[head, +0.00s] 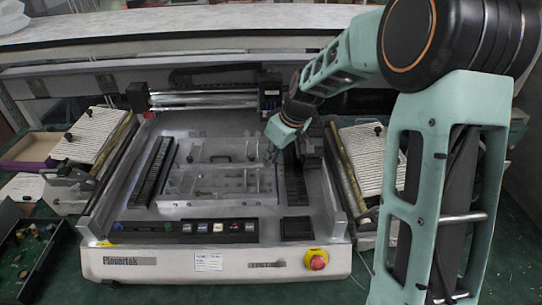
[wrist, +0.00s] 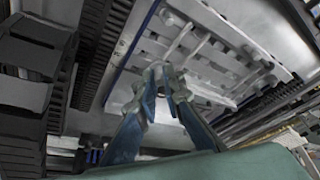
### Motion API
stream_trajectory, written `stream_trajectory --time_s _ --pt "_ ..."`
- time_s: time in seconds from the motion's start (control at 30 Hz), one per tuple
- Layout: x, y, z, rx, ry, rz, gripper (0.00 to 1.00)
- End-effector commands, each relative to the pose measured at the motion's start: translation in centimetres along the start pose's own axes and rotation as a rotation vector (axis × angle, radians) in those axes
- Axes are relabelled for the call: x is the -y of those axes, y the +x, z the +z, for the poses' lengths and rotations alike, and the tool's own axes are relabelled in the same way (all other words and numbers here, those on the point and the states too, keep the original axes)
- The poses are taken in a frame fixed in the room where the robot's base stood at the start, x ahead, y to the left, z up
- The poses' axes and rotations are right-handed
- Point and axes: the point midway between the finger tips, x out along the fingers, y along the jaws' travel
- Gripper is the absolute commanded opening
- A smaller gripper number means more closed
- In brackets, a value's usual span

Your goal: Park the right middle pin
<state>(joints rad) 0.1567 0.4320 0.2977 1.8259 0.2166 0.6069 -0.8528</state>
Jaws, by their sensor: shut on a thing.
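My gripper (head: 274,152) is at the right edge of the pale fixture plate (head: 210,183) inside the machine. In the wrist view its two blue fingers (wrist: 167,88) come close together at their tips. They are shut on a small pale thing that looks like the pin (wrist: 169,76), mostly hidden by the fingertips. The plate, with its bars and small fittings, lies just beyond the fingertips in the wrist view (wrist: 205,60). I cannot tell whether the pin touches the plate or is clear of it.
The grey machine (head: 150,262) surrounds the plate, with a dark ribbed rail (head: 155,172) on the left and a printing head (head: 268,90) at the back. A red stop button (head: 316,260) is at the front right. Ribbed white trays (head: 92,135) flank the machine.

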Motion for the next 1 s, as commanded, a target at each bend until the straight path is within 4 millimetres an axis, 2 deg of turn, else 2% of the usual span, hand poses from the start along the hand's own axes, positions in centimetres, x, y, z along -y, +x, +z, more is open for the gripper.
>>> stream_trajectory --time_s 1.0 --pt "0.0 5.9 2.4 0.000 0.000 0.000 0.00"
